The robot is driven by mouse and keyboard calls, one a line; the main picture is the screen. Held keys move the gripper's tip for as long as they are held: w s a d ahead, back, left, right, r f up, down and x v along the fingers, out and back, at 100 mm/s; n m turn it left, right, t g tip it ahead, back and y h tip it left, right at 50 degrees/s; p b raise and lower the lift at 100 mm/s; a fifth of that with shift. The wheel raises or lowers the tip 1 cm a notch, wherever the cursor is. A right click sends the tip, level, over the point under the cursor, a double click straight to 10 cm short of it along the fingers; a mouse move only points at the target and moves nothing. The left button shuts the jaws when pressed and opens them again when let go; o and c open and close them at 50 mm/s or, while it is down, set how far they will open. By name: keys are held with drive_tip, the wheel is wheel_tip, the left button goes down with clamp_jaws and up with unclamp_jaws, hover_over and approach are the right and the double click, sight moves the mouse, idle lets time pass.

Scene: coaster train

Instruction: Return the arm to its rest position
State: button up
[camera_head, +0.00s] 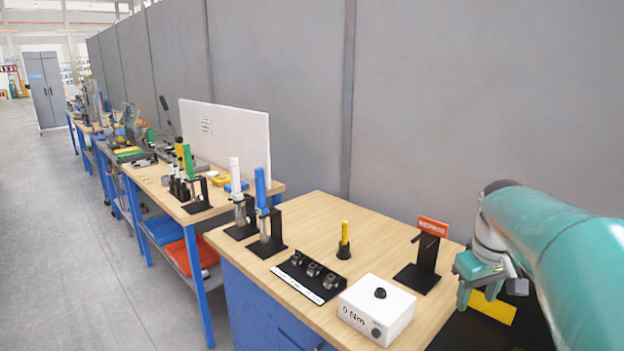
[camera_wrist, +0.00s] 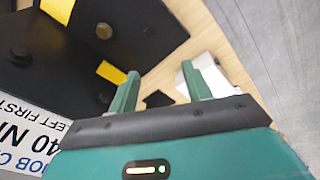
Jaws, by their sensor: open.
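My teal arm comes in from the right edge in the head view and reaches over the right end of the wooden workbench (camera_head: 330,235). My gripper (camera_head: 479,292) is at its end, pointing down, above a dark plate with a yellow patch (camera_head: 492,308). In the wrist view my gripper (camera_wrist: 160,84) has its two green fingers apart, with nothing held between them. Beyond the fingers are a white object (camera_wrist: 207,72) and a small black piece (camera_wrist: 158,99) on the wood. Part of the gripper is hidden behind the arm in the head view.
The bench holds a white box with a black knob (camera_head: 377,309), a black stand with a red sign (camera_head: 428,252), a yellow-handled tool (camera_head: 344,240) and a black tray (camera_head: 308,276). A grey wall (camera_head: 440,100) stands behind. The floor (camera_head: 60,250) at left is clear.

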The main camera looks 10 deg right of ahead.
drive_tip(key=s+a+f+t, duration=0.1)
drive_tip(key=s+a+t, duration=0.1)
drive_tip(key=s+a, duration=0.5)
drive_tip(key=s+a+f+m+t+y, duration=0.1)
drive_tip(key=s+a+f, duration=0.1)
drive_tip(key=s+a, duration=0.5)
drive_tip(key=a, duration=0.6)
drive_tip(key=shift+s+a+t, duration=0.3)
drive_tip(key=shift+a+t, duration=0.05)
drive_tip(key=shift+t, duration=0.05)
